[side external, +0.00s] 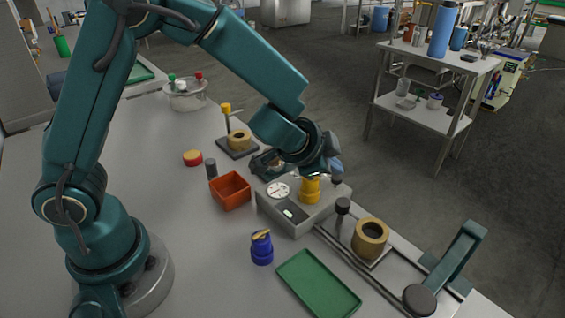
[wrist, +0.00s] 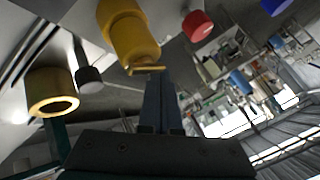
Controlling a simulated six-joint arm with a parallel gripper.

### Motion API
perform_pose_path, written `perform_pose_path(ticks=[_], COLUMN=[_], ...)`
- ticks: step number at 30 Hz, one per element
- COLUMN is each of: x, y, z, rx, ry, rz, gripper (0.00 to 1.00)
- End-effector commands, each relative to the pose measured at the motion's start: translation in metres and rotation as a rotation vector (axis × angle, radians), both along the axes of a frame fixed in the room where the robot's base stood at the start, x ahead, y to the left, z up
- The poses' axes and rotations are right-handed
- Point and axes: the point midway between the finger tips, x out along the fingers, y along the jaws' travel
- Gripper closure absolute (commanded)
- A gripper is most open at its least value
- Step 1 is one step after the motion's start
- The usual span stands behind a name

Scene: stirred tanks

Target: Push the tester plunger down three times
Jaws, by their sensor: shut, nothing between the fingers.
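The tester is a grey box (side external: 290,215) with a round dial gauge (side external: 278,190) and a small display on its sloped face. A yellow cylindrical part (side external: 309,190) stands upright on its top; a similar yellow body (wrist: 130,35) with a thin yellow lever is close in the wrist view. A small dark knob (side external: 337,182) shows at the box's right end; I cannot tell whether it is the plunger. My gripper (wrist: 160,78) is shut and empty, its tips near the yellow lever; contact cannot be told. In the side view, my wrist hides part of the box's back.
Bare table lies left of the blue valve.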

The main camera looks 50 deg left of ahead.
Motion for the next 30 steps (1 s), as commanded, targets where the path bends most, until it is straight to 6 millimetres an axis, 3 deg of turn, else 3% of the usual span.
perform_pose_path(ticks=[30], x=[-0.001], y=[0.000], z=[-0.012], rx=[0.003], ry=[0.002], rz=[0.000], gripper=[1.00])
